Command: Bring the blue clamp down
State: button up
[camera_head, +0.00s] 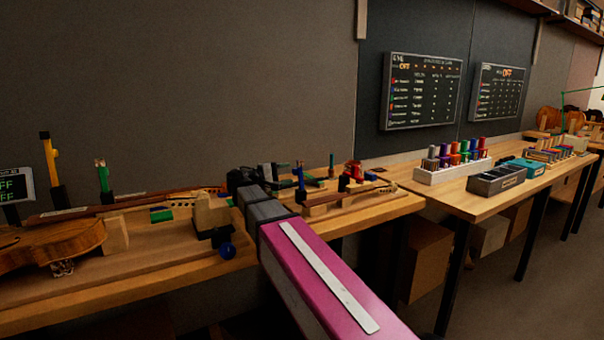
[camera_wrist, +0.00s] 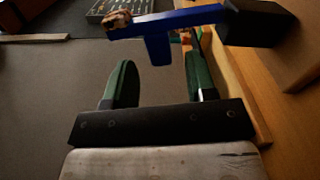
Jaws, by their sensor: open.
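The blue clamp (camera_head: 300,178) stands upright near the violin neck on the bench, close to the end of my arm. In the wrist view its long blue bar (camera_wrist: 190,18) runs across the top, with a short blue stem (camera_wrist: 157,48) pointing toward my gripper. A black block sits at the bar's right end. My gripper (camera_wrist: 158,68) is open, its two dark green fingers apart and empty. The stem lines up with the gap between the fingertips; I cannot tell whether it is inside it. My gripper is small and partly hidden in the head view.
A yellow clamp (camera_head: 49,157) and a green clamp (camera_head: 103,178) stand at the left, near a violin body (camera_head: 45,245). A blue ball-like knob (camera_head: 227,251) is at the bench's front edge. A white rack (camera_head: 452,171) of coloured items stands on the right-hand table (camera_head: 490,203).

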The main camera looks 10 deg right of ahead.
aim_at(293, 172)
jog(key=shift+x, duration=3)
grip_shut()
